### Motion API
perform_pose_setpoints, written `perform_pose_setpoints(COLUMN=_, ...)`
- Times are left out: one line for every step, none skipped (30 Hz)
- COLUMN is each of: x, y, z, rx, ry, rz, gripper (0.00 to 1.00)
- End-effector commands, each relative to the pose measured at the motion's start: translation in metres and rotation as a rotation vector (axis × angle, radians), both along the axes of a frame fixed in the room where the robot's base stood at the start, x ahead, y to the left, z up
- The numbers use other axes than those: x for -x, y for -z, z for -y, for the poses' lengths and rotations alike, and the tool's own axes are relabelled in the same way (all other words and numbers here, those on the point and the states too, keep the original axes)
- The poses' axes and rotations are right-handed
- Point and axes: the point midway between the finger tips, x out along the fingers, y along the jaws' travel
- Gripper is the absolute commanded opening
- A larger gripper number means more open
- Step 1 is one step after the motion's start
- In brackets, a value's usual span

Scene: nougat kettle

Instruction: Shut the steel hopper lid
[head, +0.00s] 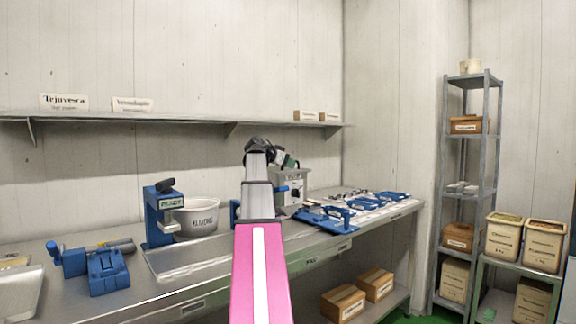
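A grey metal box that looks like the steel hopper (298,179) stands on the bench just beyond my arm. A dark round knob shows on its front and a blue part at its left side. Its lid cannot be made out clearly, so I cannot tell how far it stands open. The fingers are too small and too hidden to read, and contact with the box cannot be told.
Blue tools (107,270) lie at the bench's front left, and several blue trays (335,217) lie right of the box. A wall shelf (190,117) runs above. A metal rack (440,200) stands at right.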

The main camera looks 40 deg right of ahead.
Motion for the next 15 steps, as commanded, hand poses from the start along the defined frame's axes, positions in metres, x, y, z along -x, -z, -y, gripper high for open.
perform_pose_setpoints(x=0.001, y=-0.002, z=-0.006, rx=0.001, ry=-0.001, rz=0.0, gripper=0.38)
perform_pose_setpoints(x=0.001, y=-0.004, z=-0.01, rx=0.001, ry=-0.001, rz=0.0, gripper=0.38)
perform_pose_setpoints(x=0.001, y=-0.006, z=-0.016, rx=0.001, ry=-0.002, rz=0.001, gripper=0.38)
perform_pose_setpoints(x=0.002, y=-0.008, z=-0.021, rx=0.001, ry=-0.002, rz=0.001, gripper=0.38)
perform_pose_setpoints(x=0.002, y=-0.01, z=-0.026, rx=0.001, ry=-0.002, rz=0.001, gripper=0.38)
perform_pose_setpoints(x=0.002, y=-0.013, z=-0.033, rx=0.001, ry=-0.002, rz=0.001, gripper=0.38)
perform_pose_setpoints(x=0.002, y=-0.015, z=-0.039, rx=0.0, ry=-0.002, rz=0.001, gripper=0.38)
perform_pose_setpoints(x=0.002, y=-0.017, z=-0.044, rx=0.0, ry=-0.003, rz=0.001, gripper=0.38)
perform_pose_setpoints(x=0.003, y=-0.02, z=-0.051, rx=0.0, ry=-0.002, rz=0.002, gripper=0.38)
perform_pose_setpoints(x=0.003, y=-0.022, z=-0.056, rx=0.0, ry=-0.002, rz=0.002, gripper=0.38)
perform_pose_setpoints(x=0.003, y=-0.024, z=-0.061, rx=-0.001, ry=-0.002, rz=0.002, gripper=0.38)
perform_pose_setpoints(x=0.003, y=-0.027, z=-0.068, rx=-0.001, ry=-0.002, rz=0.001, gripper=0.38)
perform_pose_setpoints(x=0.003, y=-0.028, z=-0.072, rx=-0.001, ry=-0.002, rz=0.001, gripper=0.38)
perform_pose_setpoints(x=0.004, y=-0.03, z=-0.075, rx=-0.001, ry=-0.002, rz=0.001, gripper=0.38)
perform_pose_setpoints(x=0.004, y=-0.032, z=-0.08, rx=-0.001, ry=-0.001, rz=0.0, gripper=0.38)
